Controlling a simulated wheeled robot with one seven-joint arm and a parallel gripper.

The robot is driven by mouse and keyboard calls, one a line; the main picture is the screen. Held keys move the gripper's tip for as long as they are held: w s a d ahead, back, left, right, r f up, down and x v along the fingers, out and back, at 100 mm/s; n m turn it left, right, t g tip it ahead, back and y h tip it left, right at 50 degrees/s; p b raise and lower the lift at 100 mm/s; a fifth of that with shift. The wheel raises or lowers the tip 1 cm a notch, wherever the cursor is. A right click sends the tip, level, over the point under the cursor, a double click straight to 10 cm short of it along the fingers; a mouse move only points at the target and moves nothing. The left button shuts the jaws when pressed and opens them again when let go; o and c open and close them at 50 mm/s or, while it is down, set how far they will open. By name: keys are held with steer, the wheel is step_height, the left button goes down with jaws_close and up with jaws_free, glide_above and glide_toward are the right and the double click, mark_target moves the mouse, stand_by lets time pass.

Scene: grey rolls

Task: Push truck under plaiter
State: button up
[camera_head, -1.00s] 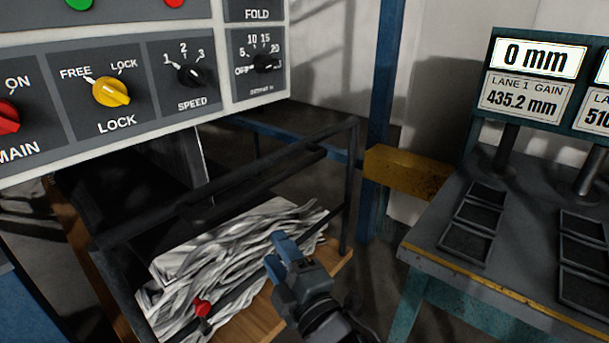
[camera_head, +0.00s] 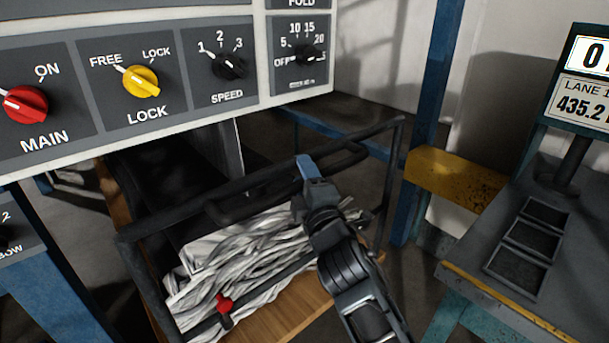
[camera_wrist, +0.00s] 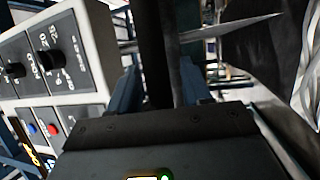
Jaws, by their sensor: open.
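The truck is a dark tubular frame (camera_head: 145,257) with a wooden deck (camera_head: 300,302) and folded grey-white cloth (camera_head: 240,255) on it. A raised dark handle bar crosses its upper part (camera_head: 240,206). A red knob (camera_head: 224,305) sits on the lower front rail. The plaiter's control panel (camera_head: 185,85) stands above and to the left of the truck. My gripper (camera_head: 307,168) is at the handle bar. In the wrist view, my open gripper (camera_wrist: 160,88) has a dark bar (camera_wrist: 153,45) between its fingers. Contact with the bar cannot be told.
A blue post (camera_head: 437,90) and a yellow block (camera_head: 455,180) stand behind the truck on the right. A blue machine part (camera_head: 45,290) is at the left.

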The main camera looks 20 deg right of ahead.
steer(key=shift+w, duration=0.1)
steer(key=shift+c, duration=0.4)
jaws_close()
